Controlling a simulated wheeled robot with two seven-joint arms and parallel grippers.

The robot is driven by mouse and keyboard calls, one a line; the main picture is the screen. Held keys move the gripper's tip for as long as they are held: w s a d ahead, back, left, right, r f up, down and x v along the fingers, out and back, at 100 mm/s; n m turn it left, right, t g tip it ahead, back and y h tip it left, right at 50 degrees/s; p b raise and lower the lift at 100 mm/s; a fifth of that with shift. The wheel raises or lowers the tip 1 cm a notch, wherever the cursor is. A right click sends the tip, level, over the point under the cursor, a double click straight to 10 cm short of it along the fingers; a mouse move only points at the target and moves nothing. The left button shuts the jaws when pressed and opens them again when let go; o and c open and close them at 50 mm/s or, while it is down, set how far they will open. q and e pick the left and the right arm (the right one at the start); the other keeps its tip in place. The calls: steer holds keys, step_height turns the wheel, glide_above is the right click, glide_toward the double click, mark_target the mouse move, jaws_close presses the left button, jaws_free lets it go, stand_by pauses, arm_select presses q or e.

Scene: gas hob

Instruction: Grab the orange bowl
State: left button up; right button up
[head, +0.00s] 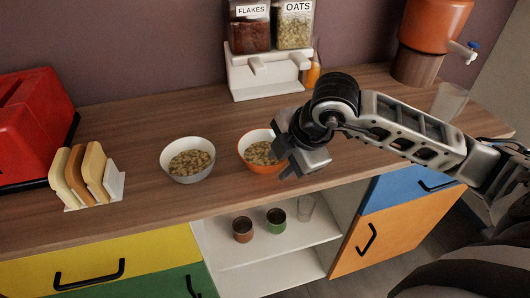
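The orange bowl (247,158) stands upright on the wooden counter and holds small beige pieces. It has an orange outside and a pale inside. My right gripper (284,161) is at the bowl's right side and overlaps its right edge in the head view. It hides that part of the rim, so I cannot tell whether the fingers touch the bowl or how far apart they are. My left gripper is not in view.
A white bowl (188,178) with similar contents stands left of the orange bowl. A toast rack (118,183), red toaster (36,125), cereal dispenser (262,78), orange drink dispenser (434,25) and clear glass (449,102) share the counter (140,120). Cups (243,229) sit on the shelf below.

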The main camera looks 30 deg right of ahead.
steer(key=shift+x, duration=1)
jaws_close()
